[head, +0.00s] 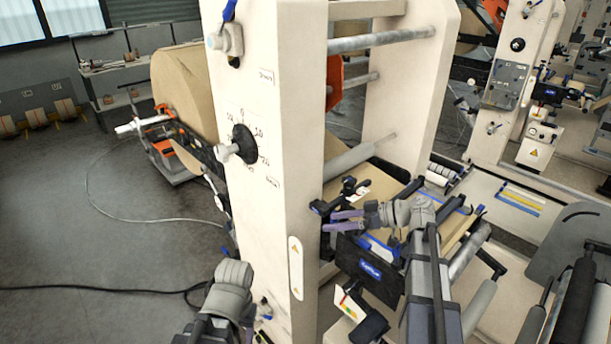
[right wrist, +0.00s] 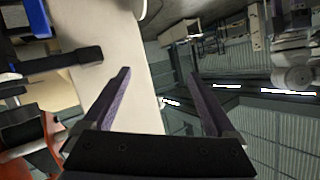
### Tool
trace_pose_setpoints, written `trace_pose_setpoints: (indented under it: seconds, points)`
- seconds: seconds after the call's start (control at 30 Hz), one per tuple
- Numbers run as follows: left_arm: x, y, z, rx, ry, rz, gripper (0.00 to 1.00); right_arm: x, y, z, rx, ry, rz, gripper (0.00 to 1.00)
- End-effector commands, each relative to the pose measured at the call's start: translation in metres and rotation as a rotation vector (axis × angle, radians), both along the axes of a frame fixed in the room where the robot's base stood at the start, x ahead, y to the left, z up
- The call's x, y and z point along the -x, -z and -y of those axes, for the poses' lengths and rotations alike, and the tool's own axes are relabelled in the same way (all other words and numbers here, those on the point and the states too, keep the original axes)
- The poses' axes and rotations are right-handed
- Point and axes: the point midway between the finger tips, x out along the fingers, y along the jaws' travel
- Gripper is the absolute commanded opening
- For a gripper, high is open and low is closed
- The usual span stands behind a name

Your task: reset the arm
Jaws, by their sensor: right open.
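My right gripper (head: 328,221) reaches left across the front of the kraft machine, close to the right side of the white upright panel (head: 265,190). Its two purple fingers stand apart. In the right wrist view, the fingers of the right gripper (right wrist: 159,72) are open with nothing held between them, and the pale machine panel (right wrist: 120,60) lies beyond. My left arm comes in at the bottom, left of the upright; its grey wrist shows, but I cannot make out its gripper.
A large kraft roll (head: 185,90) sits behind the upright on the left. A black cable (head: 100,288) crosses the floor. The grey floor at left is mostly clear.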

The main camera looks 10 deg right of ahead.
Motion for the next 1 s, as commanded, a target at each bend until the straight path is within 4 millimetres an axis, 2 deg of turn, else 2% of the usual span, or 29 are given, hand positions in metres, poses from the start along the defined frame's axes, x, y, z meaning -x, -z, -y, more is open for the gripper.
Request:
trace_pose_setpoints:
  seconds: [0.07, 0.17, 0.27, 0.3, 0.4, 0.5, 0.6, 0.7, 0.83, 1.0]
  points:
    - [0.000, 0.001, 0.000, 0.002, -0.015, 0.001, 0.55, 0.001, 0.002, -0.002, 0.002, -0.002, -0.005, 0.92]
    - [0.000, 0.010, 0.000, 0.002, -0.013, 0.001, 0.55, 0.010, 0.025, -0.029, 0.041, -0.028, -0.091, 0.92]
    - [0.000, 0.024, 0.000, 0.002, -0.011, 0.001, 0.55, 0.031, 0.066, -0.073, 0.130, -0.060, -0.253, 0.92]
    - [0.000, 0.031, 0.000, 0.002, -0.011, 0.001, 0.55, 0.043, 0.086, -0.092, 0.183, -0.068, -0.332, 0.92]
    - [0.000, 0.046, 0.000, 0.002, -0.009, 0.000, 0.55, 0.075, 0.132, -0.130, 0.336, -0.060, -0.512, 0.92]
    - [0.000, 0.060, 0.000, 0.001, -0.007, 0.000, 0.55, 0.109, 0.171, -0.156, 0.505, -0.014, -0.654, 0.92]
    - [0.000, 0.074, 0.000, 0.001, -0.005, 0.000, 0.55, 0.139, 0.203, -0.170, 0.677, 0.067, -0.747, 0.92]
    - [0.000, 0.085, 0.000, 0.001, -0.003, 0.000, 0.55, 0.163, 0.224, -0.177, 0.827, 0.167, -0.793, 0.92]
    - [0.000, 0.096, 0.000, 0.000, -0.001, 0.000, 0.55, 0.183, 0.239, -0.177, 0.968, 0.295, -0.798, 0.92]
    - [0.000, 0.101, 0.000, 0.000, 0.000, 0.000, 0.55, 0.193, 0.245, -0.175, 1.054, 0.401, -0.779, 0.92]
